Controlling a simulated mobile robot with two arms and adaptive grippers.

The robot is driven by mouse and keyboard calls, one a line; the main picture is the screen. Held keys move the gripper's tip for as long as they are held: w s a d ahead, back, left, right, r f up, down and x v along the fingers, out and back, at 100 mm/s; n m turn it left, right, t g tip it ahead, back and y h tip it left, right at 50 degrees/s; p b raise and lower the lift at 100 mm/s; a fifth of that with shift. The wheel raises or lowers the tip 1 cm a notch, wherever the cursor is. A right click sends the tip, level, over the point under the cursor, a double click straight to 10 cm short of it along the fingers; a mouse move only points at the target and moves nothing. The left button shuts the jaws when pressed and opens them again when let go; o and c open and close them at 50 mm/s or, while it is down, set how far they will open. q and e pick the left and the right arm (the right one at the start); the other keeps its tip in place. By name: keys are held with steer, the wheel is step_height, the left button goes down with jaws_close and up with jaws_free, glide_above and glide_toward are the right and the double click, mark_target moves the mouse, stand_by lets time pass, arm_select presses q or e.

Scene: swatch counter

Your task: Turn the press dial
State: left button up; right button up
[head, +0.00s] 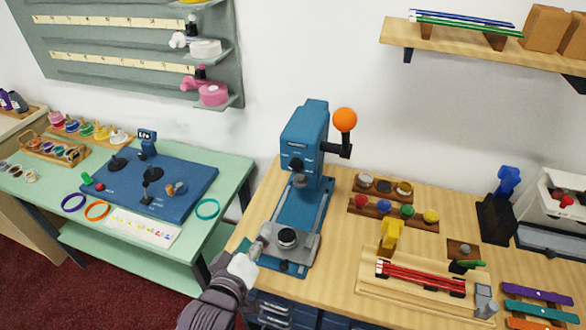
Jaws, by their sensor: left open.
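The blue press (304,135) stands on the wooden counter, with an orange ball on its side lever (345,120). A round black dial (296,164) is on the front of its head, with small white markings near it. A dark round piece (287,237) sits on the grey plate at the foot of the press. My left gripper (252,245) is open, low at the front left of the press base, well below the dial. Whether it touches the base I cannot tell. My right gripper is out of view.
Small trays with colored knobs (383,207), a yellow clamp (391,232) and a rack of red rods (420,278) stand right of the press. A green table (231,172) with a blue mat is at the left. A shelf (455,48) hangs at the upper right.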

mark_target(294, 170)
arm_select(q)
steer(key=w+d+r+n+t+h, duration=0.2)
steer(key=w+d+r+t, duration=0.15)
steer(key=r, duration=0.25)
steer(key=shift+g, duration=0.35)
steer(key=p+x, duration=0.1)
steer(key=x, duration=0.2)
steer(key=p+x, duration=0.1)
steer(key=x, duration=0.3)
steer(key=p+x, duration=0.1)
steer(key=x, duration=0.3)
steer(key=shift+d+f, duration=0.25)
steer(key=shift+d, duration=0.2)
steer(key=shift+w+d+p, duration=0.2)
steer(key=shift+w+p, duration=0.15)
steer(key=shift+w, duration=0.2)
jaws_close()
